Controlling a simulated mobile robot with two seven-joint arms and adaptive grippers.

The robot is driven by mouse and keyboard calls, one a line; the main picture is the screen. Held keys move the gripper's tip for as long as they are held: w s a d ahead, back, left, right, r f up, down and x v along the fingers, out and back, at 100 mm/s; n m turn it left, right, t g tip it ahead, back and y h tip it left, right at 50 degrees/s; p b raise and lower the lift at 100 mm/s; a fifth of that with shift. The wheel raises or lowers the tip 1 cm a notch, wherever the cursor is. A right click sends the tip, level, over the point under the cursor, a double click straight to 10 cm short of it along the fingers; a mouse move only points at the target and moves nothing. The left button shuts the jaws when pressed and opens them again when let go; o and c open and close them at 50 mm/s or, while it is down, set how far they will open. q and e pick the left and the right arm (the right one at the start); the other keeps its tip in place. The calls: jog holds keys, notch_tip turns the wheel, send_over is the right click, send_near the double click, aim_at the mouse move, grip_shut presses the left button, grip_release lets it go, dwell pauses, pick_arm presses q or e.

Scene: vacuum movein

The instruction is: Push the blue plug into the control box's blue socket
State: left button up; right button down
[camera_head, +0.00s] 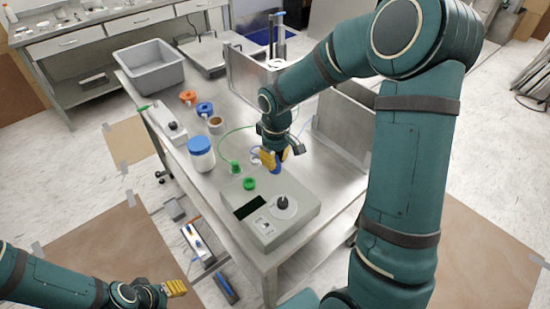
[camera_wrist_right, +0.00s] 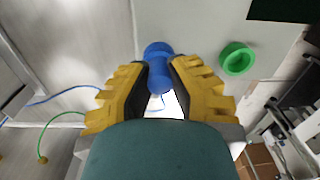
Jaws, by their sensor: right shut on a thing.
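The grey control box (camera_head: 300,217) stands at the front of the steel table, with a black display, a dark knob and a green socket (camera_head: 249,184) on top. The green socket also shows in the right wrist view (camera_wrist_right: 237,59). My right gripper (camera_head: 271,160) is shut on the blue plug (camera_wrist_right: 158,75), at the box's back edge. The blue plug shows partly below the fingers in the head view (camera_head: 277,169). My left gripper (camera_head: 175,288) is low at the left, away from the table.
A green plug (camera_head: 236,168) on a green cable lies behind the box. A white jar with a blue lid (camera_head: 201,154), a brown cup (camera_head: 216,125), blue and orange rings and a grey bin (camera_head: 150,68) stand farther back. Upright metal panels stand behind my right arm.

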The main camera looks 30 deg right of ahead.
jog(key=shift+f, duration=0.1)
jog(key=shift+c, duration=1.6)
grip_release()
jog(key=shift+r+p, duration=1.95)
jog(key=shift+r, duration=0.6)
notch_tip(320, 180, up, 11)
jog(key=p, duration=0.8)
